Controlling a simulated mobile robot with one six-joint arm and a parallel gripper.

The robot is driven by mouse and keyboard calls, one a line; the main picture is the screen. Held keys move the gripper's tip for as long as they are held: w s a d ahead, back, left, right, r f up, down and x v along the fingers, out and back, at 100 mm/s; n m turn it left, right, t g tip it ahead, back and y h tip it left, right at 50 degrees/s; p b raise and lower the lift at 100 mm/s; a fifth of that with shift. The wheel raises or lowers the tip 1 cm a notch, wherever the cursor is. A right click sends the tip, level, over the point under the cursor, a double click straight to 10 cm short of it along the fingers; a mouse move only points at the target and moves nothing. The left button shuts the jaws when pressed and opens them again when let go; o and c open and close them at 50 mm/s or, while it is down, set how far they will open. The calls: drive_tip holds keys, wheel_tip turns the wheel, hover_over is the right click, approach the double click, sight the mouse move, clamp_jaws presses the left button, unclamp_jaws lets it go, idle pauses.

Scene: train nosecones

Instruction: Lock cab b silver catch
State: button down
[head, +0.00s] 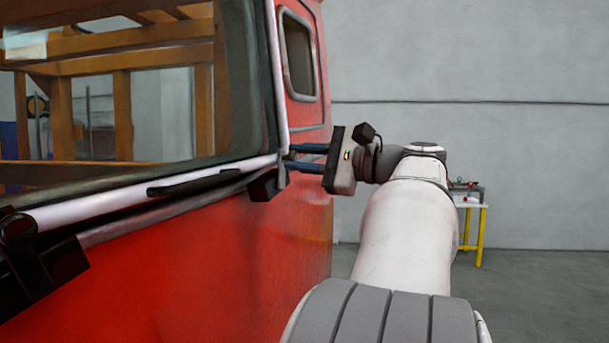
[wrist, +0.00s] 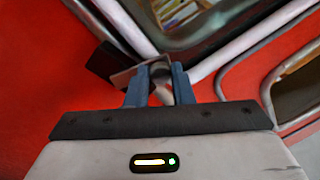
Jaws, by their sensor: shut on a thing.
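The cab is a red train nose (head: 230,240) with a large windscreen on the left of the head view. My gripper (head: 290,157) reaches the far lower corner of the windscreen frame. In the wrist view my gripper (wrist: 160,80) has its two blue fingers shut on a small silver catch (wrist: 161,92) at the corner where the silver bars meet. In the head view the fingers and the frame hide the catch. A dark bracket (head: 264,187) sits just below that corner, and it also shows in the wrist view (wrist: 104,62).
A black latch block (head: 45,270) stands at the near lower-left corner of the windscreen. A small side window (head: 298,55) is beyond the corner. A table with yellow legs (head: 478,205) stands at the back right by a grey wall. The floor there is clear.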

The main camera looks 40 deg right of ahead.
drive_tip(key=n+b, duration=0.1)
drive_tip(key=n, duration=0.1)
drive_tip(key=a+n+b, duration=0.1)
drive_tip(key=n, duration=0.1)
drive_tip(key=a+n+g+b, duration=0.1)
drive_tip(key=n, duration=0.1)
drive_tip(key=shift+s+y, duration=0.4)
drive_tip(key=shift+n+b, duration=0.3)
drive_tip(key=c, duration=1.3)
unclamp_jaws()
drive_tip(key=shift+s, duration=0.1)
drive_tip(key=shift+o, duration=0.2)
drive_tip(key=v, duration=0.8)
drive_tip(key=shift+a, duration=0.1)
